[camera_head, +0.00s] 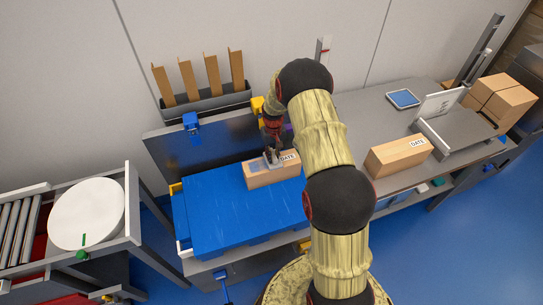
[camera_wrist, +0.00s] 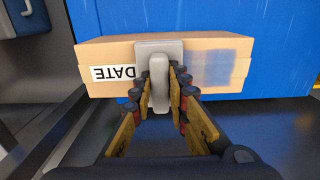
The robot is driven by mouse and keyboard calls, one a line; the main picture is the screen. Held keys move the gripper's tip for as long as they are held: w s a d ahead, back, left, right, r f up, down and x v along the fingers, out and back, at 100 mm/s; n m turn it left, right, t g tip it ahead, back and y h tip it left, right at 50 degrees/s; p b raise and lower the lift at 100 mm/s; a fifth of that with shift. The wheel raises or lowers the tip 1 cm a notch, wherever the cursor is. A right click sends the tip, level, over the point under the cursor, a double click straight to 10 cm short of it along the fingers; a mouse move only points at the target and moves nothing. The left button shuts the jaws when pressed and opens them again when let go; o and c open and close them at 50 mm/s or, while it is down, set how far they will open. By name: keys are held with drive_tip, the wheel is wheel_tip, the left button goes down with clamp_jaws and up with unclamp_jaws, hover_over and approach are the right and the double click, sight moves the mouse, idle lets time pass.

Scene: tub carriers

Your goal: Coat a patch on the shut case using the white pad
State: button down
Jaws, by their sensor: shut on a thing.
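The shut case (camera_head: 262,179) is a tan carton with a DATE label, lying on a blue surface; it also spans the upper middle of the wrist view (camera_wrist: 110,57). My gripper (camera_head: 271,150) is over the case. In the wrist view my gripper (camera_wrist: 160,85) is shut on the grip of the light grey-white pad (camera_wrist: 172,47). The pad lies against or just over the case's face, between the label and a blue-grey patch (camera_wrist: 222,65); contact is unclear. In the head view the pad (camera_head: 273,162) is partly hidden by my gripper.
The blue surface (camera_head: 220,215) is otherwise clear. Another DATE carton (camera_head: 398,155) stands on the grey bench at right, near a scale-like platform (camera_head: 458,130). A tablet (camera_head: 403,98) lies behind. Upright cardboard strips (camera_head: 187,80) stand in a rack at back left. A white round disc (camera_head: 87,213) is at left.

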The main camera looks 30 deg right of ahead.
drive_tip(key=shift+w+a+p, duration=0.1)
drive_tip(key=shift+w+a, duration=0.15)
drive_tip(key=shift+a, duration=1)
drive_tip(key=shift+w+a+p, duration=0.1)
drive_tip(key=shift+w+a, duration=0.15)
drive_tip(key=shift+a, duration=1.05)
drive_tip(key=shift+w+a+p, duration=0.1)
drive_tip(key=shift+w+a, duration=0.15)
drive_tip(key=shift+a, duration=1)
drive_tip(key=shift+r, duration=0.1)
wheel_tip(320, 180, up, 6)
drive_tip(key=p, duration=0.3)
drive_tip(key=shift+r+p, duration=0.1)
drive_tip(key=shift+p, duration=0.2)
drive_tip(key=shift+r+p, duration=0.8)
drive_tip(key=shift+r, duration=0.6)
